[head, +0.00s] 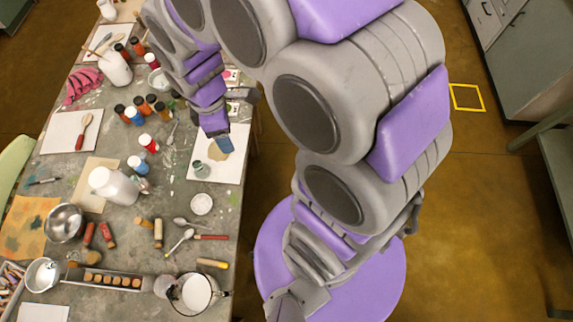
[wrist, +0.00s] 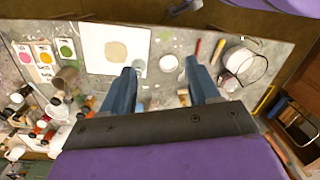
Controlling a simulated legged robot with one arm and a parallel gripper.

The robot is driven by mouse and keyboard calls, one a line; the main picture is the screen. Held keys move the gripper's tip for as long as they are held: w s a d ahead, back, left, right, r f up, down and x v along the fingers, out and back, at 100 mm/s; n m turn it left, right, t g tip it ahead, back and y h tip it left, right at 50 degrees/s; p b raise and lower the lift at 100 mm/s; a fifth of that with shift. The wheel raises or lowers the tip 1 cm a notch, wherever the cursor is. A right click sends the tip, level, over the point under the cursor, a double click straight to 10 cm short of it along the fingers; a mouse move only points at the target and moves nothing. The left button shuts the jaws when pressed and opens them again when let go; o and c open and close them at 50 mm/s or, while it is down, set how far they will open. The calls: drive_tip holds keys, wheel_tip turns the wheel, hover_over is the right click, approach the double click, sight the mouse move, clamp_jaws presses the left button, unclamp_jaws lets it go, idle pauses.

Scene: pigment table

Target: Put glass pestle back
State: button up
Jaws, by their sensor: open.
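A small greenish glass piece (head: 201,168), which looks like the glass pestle, stands at the lower left part of a white sheet (head: 230,172) near the table's right edge. In the wrist view a pale glassy shape (wrist: 139,66) shows beside the left fingertip, at the sheet's edge. A beige pigment patch (wrist: 116,50) lies on the sheet. My gripper (head: 220,143) is over the sheet, beyond the glass piece in the head view. In the wrist view my gripper (wrist: 160,68) is open, with nothing held between its blue fingers. The gap between glass and fingers is hard to judge.
A small white round dish (head: 201,204) stands near the sheet. Colour cards (wrist: 45,58) lie beside the sheet. Floor right of the table is open.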

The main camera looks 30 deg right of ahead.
drive_tip(key=s+d+r+m, duration=0.2)
drive_tip(key=s+m, duration=0.4)
drive_tip(key=s, duration=0.3)
drive_tip(key=s+d+r+m, duration=0.2)
drive_tip(key=s+r+m, duration=0.3)
drive_tip(key=s+m, duration=0.2)
drive_tip(key=shift+s+r+m+g, duration=0.2)
drive_tip(key=shift+s+m+g, duration=0.15)
drive_tip(key=shift+s, duration=0.85)
drive_tip(key=shift+a, duration=0.1)
wheel_tip(320, 180, down, 4)
drive_tip(key=b, duration=0.4)
drive_tip(key=shift+a+f, duration=0.1)
